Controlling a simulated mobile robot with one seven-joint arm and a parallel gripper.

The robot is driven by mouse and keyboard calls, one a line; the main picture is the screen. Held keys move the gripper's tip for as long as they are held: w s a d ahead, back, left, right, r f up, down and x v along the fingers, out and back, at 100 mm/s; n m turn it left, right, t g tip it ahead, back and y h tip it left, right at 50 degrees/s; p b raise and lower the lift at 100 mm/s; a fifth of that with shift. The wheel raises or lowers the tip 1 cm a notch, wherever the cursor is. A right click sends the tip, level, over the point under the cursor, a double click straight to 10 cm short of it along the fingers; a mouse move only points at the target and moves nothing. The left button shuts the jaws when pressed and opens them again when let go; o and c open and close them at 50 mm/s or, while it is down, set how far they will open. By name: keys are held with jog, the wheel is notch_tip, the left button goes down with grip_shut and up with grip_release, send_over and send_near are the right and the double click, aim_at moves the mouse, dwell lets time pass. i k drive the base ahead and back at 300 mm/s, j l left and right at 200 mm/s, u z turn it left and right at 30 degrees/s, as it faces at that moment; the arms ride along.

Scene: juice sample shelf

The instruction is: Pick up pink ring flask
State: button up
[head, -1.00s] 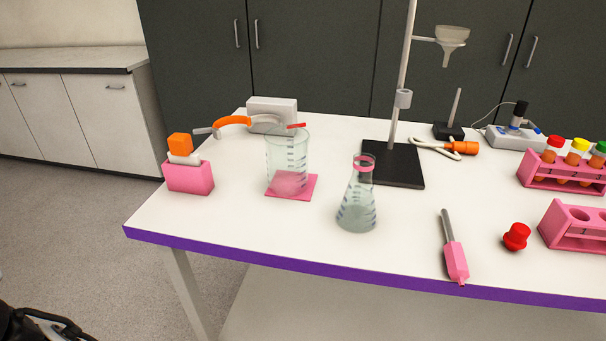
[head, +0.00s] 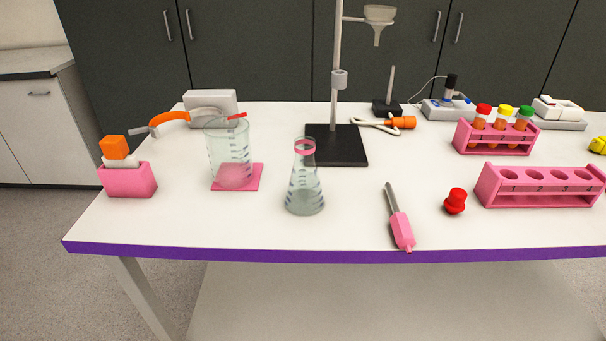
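The pink ring flask (head: 304,186) is a clear conical flask with a pink ring around its neck. It stands upright on the white table, left of the middle in the head view, near the front edge. Nothing covers it. My gripper is not in the head view.
A glass beaker (head: 229,153) on a pink mat (head: 251,185) stands left of the flask. A stand with a black base (head: 340,150) is behind it. A pink-handled tool (head: 400,226), a red stopper (head: 456,201) and an empty pink rack (head: 540,187) lie to the right. The table front (head: 340,232) is clear.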

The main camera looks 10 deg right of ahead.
aim_at(304, 196)
jog(key=i+j, duration=0.15)
jog(key=j, duration=0.25)
jog(key=i+j, duration=0.1)
jog(key=j, duration=0.3)
jog(key=i+j, duration=0.15)
jog(key=j, duration=0.25)
